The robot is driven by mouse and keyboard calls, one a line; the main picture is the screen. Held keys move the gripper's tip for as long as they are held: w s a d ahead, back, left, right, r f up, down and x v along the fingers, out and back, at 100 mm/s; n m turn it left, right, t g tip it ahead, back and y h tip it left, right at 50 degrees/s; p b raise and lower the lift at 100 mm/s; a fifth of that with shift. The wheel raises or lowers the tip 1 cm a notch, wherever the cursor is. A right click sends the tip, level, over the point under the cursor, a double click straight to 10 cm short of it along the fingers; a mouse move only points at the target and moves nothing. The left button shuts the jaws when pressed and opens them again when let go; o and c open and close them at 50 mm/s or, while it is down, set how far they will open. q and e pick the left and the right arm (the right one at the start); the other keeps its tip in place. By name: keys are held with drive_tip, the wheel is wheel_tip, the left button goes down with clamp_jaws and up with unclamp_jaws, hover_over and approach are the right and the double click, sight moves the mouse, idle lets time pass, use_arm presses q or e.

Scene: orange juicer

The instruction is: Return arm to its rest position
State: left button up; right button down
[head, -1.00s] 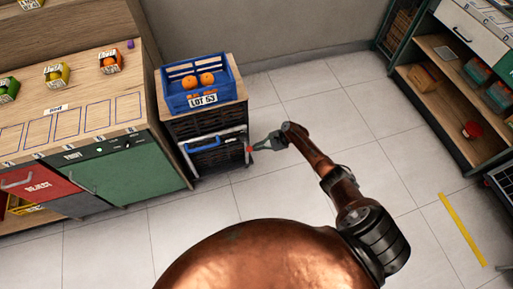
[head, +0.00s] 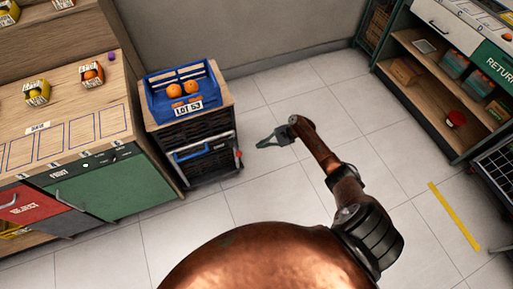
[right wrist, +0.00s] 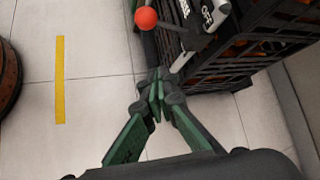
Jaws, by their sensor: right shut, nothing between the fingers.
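My right gripper (head: 262,143) is in the head view, over the tiled floor to the right of the crate stand. In the right wrist view its green fingers (right wrist: 158,95) meet at the tips, shut with nothing between them. The stand (head: 203,160) has dark crates, a blue handle (head: 192,153) and a red knob (head: 239,154) on its right side. In the right wrist view the red knob (right wrist: 145,18) lies beyond the fingertips, apart from them. My left gripper is not in view.
A blue crate labelled LOT 53 (head: 186,109) with two oranges (head: 174,90) sits on the stand. A wooden counter (head: 70,120) is at left, shelving (head: 440,100) at right. A yellow floor strip (head: 454,216) lies at right. The tiled floor between is clear.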

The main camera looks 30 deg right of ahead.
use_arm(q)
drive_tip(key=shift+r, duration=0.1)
use_arm(e)
drive_tip(key=shift+s+d+r, duration=0.1)
drive_tip(key=shift+s+d, duration=0.05)
idle(0.4)
